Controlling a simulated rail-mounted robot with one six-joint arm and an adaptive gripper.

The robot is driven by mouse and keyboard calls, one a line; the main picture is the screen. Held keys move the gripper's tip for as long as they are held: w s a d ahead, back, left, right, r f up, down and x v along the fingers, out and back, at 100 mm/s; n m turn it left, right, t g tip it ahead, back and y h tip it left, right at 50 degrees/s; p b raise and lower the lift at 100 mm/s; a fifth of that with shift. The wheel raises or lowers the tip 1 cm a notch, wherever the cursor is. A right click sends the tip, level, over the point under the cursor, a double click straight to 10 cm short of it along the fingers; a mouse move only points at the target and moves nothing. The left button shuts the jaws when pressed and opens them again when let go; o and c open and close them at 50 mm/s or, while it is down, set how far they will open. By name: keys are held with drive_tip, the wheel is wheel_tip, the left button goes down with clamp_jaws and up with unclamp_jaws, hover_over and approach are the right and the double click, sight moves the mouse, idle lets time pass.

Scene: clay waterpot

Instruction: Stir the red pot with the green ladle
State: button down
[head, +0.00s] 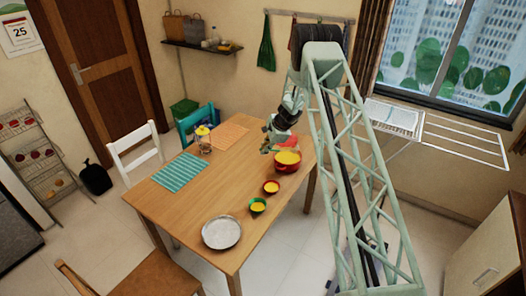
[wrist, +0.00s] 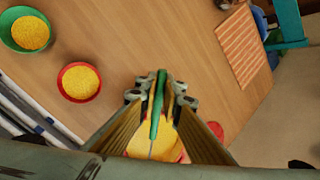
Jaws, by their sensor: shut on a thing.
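The red pot (head: 288,169), filled with yellow contents, stands near the table's right edge in the head view. In the wrist view, its yellow contents (wrist: 162,142) show between the gripper's fingers, and most of its wall is hidden. My gripper (wrist: 159,98) is shut on the green ladle (wrist: 161,85) by its handle. The ladle's thin shaft runs down over the yellow contents. Its bowl cannot be made out, so I cannot tell how deep it sits. In the head view my gripper (head: 268,141) is just behind and left of the pot; the ladle is not clear there.
A small red bowl (head: 271,188) and a green bowl (head: 257,206), both with yellow contents, stand in front of the pot. A metal plate (head: 221,232), a teal striped mat (head: 180,172), an orange mat (head: 224,137) and a yellow-topped jar (head: 203,138) are on the table.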

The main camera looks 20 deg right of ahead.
drive_tip(key=shift+s+f+b, duration=0.1)
drive_tip(key=shift+b, duration=0.85)
drive_tip(key=b, duration=0.5)
drive_tip(key=s+r+t+b, duration=0.1)
drive_tip(key=b, duration=0.5)
drive_tip(key=shift+d+t+y, duration=0.3)
drive_tip(key=shift+y, duration=0.1)
drive_tip(key=b, duration=0.4)
drive_tip(key=r+t+b, duration=0.1)
drive_tip(key=b, duration=0.3)
drive_tip(key=shift+s+d+y, duration=0.2)
drive_tip(key=shift+s+y, duration=0.1)
drive_tip(key=shift+s, duration=0.05)
drive_tip(key=shift+s+r+b, duration=0.1)
drive_tip(key=shift+r+b, duration=0.2)
drive_tip(key=shift+b, duration=0.7)
